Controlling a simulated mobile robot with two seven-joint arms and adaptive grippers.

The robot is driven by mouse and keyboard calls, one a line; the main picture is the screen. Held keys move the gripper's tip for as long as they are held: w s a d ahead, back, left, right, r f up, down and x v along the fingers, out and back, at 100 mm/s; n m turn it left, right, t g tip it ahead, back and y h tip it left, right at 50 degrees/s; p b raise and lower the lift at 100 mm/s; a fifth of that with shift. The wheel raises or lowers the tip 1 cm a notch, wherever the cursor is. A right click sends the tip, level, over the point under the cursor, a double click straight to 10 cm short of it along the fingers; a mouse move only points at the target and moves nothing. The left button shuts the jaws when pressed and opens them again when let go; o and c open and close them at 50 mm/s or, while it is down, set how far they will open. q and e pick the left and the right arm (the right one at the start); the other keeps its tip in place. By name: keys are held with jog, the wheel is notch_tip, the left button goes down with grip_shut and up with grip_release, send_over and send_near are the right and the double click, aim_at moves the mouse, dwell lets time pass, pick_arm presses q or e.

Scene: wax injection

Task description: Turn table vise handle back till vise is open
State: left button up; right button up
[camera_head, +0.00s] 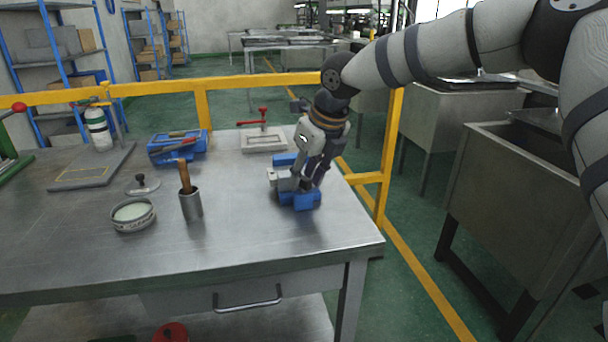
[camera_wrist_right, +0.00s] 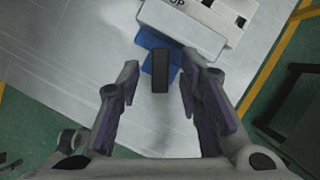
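The blue table vise (camera_head: 302,199) stands near the right edge of the metal table, partly hidden by my right gripper (camera_head: 308,180), which comes down over it. In the right wrist view the vise (camera_wrist_right: 147,42) shows as blue parts beyond the fingertips, beside a pale block with dark lettering (camera_wrist_right: 182,28). An upright-looking black bar (camera_wrist_right: 160,72), possibly the vise handle, lies between the spread fingers of my right gripper (camera_wrist_right: 160,62). Clear gaps show on both sides of the bar. How far the jaws are apart is hidden. My left gripper is out of view.
On the table (camera_head: 250,235) are a metal cup with a wooden-handled tool (camera_head: 190,205), a round tin (camera_head: 133,215), a blue toolbox (camera_head: 178,148) and a frame with a red handle (camera_head: 263,140). A yellow rail (camera_head: 240,82) runs behind. The table's front right is clear.

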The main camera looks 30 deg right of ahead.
jog(key=shift+c, duration=0.5)
grip_shut()
